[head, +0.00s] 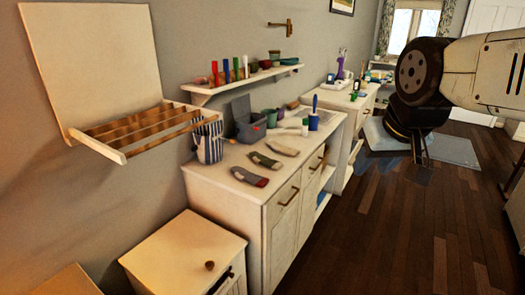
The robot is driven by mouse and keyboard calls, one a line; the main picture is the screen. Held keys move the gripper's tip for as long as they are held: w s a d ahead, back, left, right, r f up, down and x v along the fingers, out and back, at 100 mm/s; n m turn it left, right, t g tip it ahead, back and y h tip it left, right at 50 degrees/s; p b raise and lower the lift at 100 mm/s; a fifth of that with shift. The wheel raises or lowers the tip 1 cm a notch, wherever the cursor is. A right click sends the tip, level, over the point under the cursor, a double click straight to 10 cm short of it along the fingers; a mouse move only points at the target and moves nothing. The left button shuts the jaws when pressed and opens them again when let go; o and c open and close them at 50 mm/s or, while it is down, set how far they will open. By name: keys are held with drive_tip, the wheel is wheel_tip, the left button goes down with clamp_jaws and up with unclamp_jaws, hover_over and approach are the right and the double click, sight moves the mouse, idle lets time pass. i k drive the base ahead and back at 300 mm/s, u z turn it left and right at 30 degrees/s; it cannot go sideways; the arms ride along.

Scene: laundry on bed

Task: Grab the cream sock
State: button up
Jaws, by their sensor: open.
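A cream-looking sock (283,147) lies flat on top of the white cabinet (235,199), farthest back of a short row of socks. A dark green and light sock (265,160) lies just in front of it. A grey sock with a reddish end (249,177) lies nearest the front. My gripper (420,160) hangs pointing down at the upper right, over the floor and well to the right of the cabinet. It is open, seen small and nearly edge-on, and touches none of the socks.
A striped basket (208,142), a grey bin (249,125) and a blue-and-white bottle (313,118) stand on the cabinet around the socks. A wall shelf (244,82) and a wooden rack (140,130) stick out above. The dark wood floor (400,230) to the right is clear.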

sight(277, 147)
drive_tip(key=u, duration=0.1)
drive_tip(key=i, duration=1)
drive_tip(key=z, duration=0.1)
